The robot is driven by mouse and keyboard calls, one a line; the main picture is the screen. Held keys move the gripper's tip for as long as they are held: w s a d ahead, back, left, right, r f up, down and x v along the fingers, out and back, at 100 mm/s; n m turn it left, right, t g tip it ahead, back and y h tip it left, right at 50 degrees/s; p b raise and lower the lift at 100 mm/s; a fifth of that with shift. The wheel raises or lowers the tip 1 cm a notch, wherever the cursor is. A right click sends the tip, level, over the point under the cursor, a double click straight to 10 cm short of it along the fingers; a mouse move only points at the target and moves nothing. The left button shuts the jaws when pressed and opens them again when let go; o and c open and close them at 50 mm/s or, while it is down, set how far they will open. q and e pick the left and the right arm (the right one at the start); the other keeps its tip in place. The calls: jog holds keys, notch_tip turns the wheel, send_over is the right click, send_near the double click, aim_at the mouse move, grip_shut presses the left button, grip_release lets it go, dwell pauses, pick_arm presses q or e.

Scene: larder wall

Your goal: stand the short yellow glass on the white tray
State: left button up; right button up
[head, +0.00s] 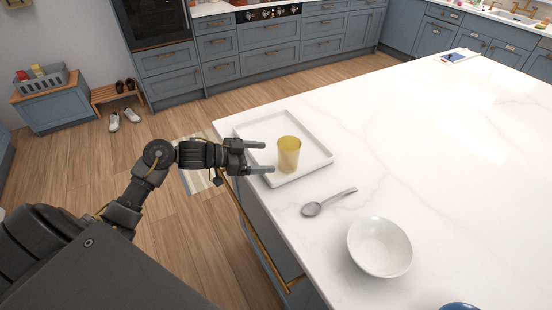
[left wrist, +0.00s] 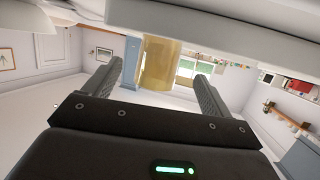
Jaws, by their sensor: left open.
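The short yellow glass (head: 289,156) stands upright on the white tray (head: 310,129), right of the tray's middle in the head view. My left gripper (head: 268,157) reaches in from the left, low over the tray. It is open, its two fingers apart and pointing at the glass, with their tips just left of it. In the left wrist view, which is upside down, the glass (left wrist: 157,66) shows between the two fingers, and its base is near a pale band at the top. My right gripper is not in view.
A grey spoon (head: 328,202) and a white bowl (head: 380,247) lie nearer on the marble counter (head: 440,160). Part of a blue thing (head: 460,306) shows at the bottom edge. The counter right of the tray is clear. The counter's left edge runs below my left arm.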

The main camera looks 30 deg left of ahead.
pick_arm(q)
jog(key=v, duration=0.4)
jog(key=shift+s+a+b, duration=0.15)
jog(key=shift+s+b, duration=0.05)
jog(key=shift+b, duration=0.1)
jog(key=shift+s+a+r, duration=0.3)
jog(key=shift+s+a, duration=0.05)
